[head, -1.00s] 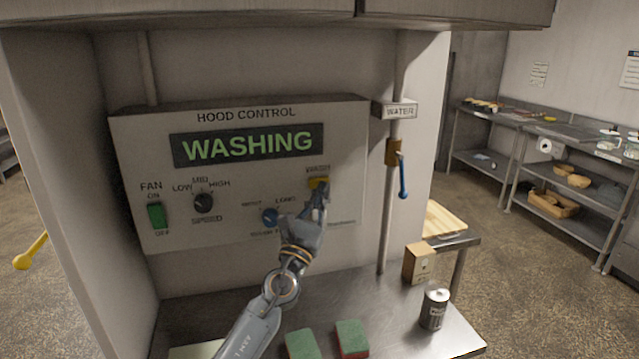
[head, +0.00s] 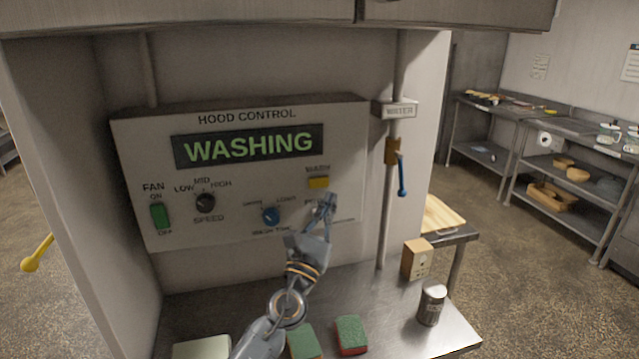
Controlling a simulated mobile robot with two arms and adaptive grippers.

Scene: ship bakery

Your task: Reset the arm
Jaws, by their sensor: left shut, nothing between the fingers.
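My left gripper (head: 325,208) is shut and empty in the head view. It is in front of the lower right part of the hood control panel (head: 150,130), below the yellow wash button (head: 318,182) and apart from it. The panel's display (head: 248,147) reads WASHING in green. A green fan switch (head: 159,216), a black speed knob (head: 205,203) and a blue knob (head: 271,216) sit on the panel. My gripper hides part of the lettering under the wash button. My right gripper is not in view.
A steel counter (head: 400,338) below the panel holds sponges (head: 351,335), a can (head: 432,303) and a small wooden box (head: 416,259). A water pipe with a blue-handled valve (head: 402,178) stands right of the panel. Shelves (head: 500,135) stand at the far right.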

